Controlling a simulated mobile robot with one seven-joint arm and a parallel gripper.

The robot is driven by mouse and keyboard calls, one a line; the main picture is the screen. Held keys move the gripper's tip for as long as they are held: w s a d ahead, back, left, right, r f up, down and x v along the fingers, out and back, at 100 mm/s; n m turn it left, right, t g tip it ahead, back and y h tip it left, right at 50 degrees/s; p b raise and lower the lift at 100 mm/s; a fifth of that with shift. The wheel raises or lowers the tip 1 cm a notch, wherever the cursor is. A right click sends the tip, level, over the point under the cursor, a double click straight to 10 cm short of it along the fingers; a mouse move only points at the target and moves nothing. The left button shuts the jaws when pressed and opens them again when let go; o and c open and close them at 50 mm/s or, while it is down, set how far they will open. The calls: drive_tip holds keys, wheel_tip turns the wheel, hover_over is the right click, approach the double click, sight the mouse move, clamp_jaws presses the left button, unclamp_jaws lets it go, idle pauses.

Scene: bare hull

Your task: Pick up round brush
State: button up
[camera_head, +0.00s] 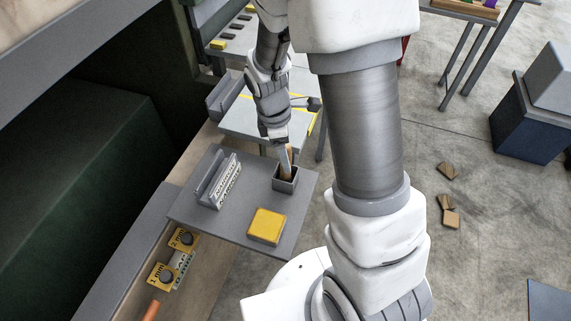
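A thin, upright tan and grey item, which may be the round brush (287,163), stands in a small dark grey square cup (285,186) on a grey shelf board (240,226). Its lower end is hidden inside the cup. My gripper (283,146) points down at the top of this item, directly above the cup. The fingers are small and overlap the item, so I cannot tell whether they are closed on it or just beside it.
On the board are a yellow block (267,226) and a grey rack with a white perforated strip (219,182). A grey table (262,125) stands behind. Wooden pieces (449,211) lie on the floor at right.

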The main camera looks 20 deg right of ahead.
sight(286, 177)
drive_tip(key=shift+s+d+f, duration=0.15)
drive_tip(key=shift+f, duration=0.95)
drive_tip(key=shift+s+d+f, duration=0.1)
drive_tip(key=shift+f, duration=0.95)
clamp_jaws()
